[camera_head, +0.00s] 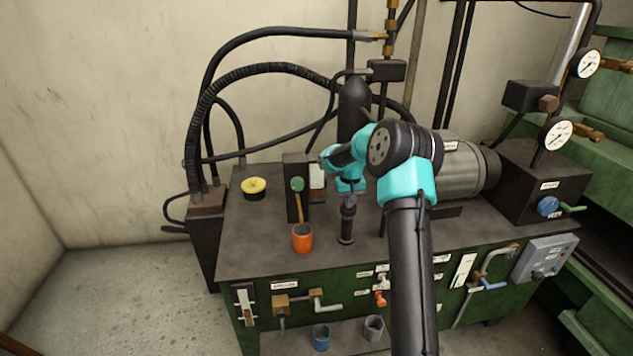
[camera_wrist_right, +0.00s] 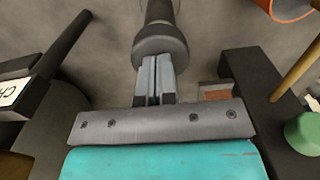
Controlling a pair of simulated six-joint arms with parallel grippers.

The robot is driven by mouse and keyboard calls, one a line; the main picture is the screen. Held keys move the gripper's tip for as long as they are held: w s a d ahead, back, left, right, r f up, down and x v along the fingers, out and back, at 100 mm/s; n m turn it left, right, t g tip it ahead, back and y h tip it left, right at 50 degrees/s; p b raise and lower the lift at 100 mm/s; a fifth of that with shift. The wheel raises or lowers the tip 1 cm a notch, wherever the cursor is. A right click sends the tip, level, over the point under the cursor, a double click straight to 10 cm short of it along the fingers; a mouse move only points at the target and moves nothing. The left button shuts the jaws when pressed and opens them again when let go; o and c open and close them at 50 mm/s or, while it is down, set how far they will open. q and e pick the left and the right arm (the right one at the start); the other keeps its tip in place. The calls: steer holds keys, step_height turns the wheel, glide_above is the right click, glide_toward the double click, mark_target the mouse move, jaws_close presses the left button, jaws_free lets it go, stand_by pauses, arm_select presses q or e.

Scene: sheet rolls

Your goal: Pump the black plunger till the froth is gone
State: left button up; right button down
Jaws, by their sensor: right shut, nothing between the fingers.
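The black plunger (camera_head: 347,227) stands upright on the bench top, in front of my right wrist. In the right wrist view its round black head (camera_wrist_right: 161,45) is just past my fingertips. My right gripper (camera_head: 349,199) is above the plunger, pointing down, with its two grey fingers together and nothing between them. The fingers also show shut in the right wrist view (camera_wrist_right: 154,66), end-on to the black head; I cannot tell whether they touch it. I cannot make out any froth in either view. My left gripper is not in view.
A yellow-topped black tub (camera_head: 254,187) sits further left. A grey motor (camera_head: 462,168) and black hoses crowd the back. The bench's front left is clear.

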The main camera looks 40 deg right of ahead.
steer(key=shift+r, duration=2.4)
steer(key=shift+f, duration=0.1)
steer(key=shift+f, duration=3.1)
steer(key=shift+r, duration=3.2)
